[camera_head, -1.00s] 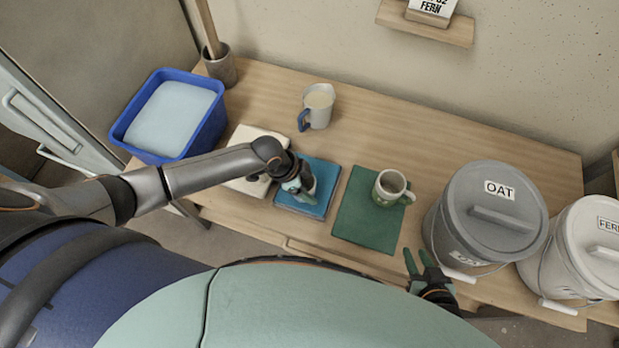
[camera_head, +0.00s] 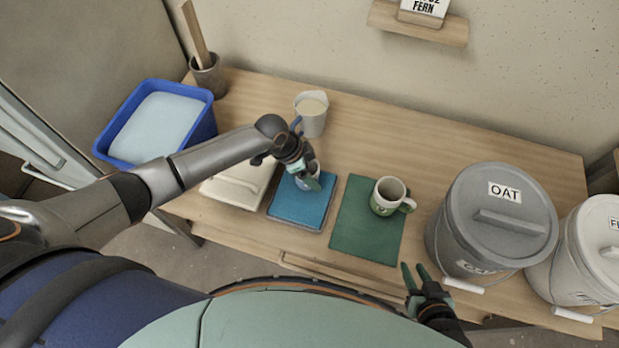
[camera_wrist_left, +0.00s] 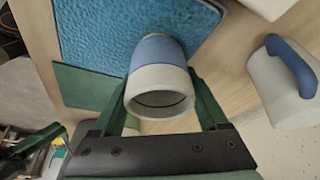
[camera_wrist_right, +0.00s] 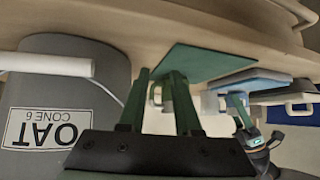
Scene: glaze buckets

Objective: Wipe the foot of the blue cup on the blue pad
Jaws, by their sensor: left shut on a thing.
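The blue cup (camera_wrist_left: 160,50), with a blue lower part and white rim, is between the fingers of my left gripper (camera_wrist_left: 165,100), which is shut on it. In the head view my left gripper (camera_head: 312,182) is over the back part of the blue pad (camera_head: 298,210), largely hiding the cup. In the left wrist view the cup's mouth faces the camera and its foot end is toward the blue pad (camera_wrist_left: 95,35). I cannot tell whether the foot touches the pad. My right gripper (camera_head: 414,276) is open and empty near the table's front edge.
A green-marked mug (camera_head: 384,200) stands on a green pad (camera_head: 365,235). A blue-handled jug (camera_head: 312,120) stands behind the blue pad. A cream slab (camera_head: 235,190) and blue tub (camera_head: 205,125) are left. A grey OAT bucket (camera_head: 465,235) and pale bucket (camera_head: 590,240) are right.

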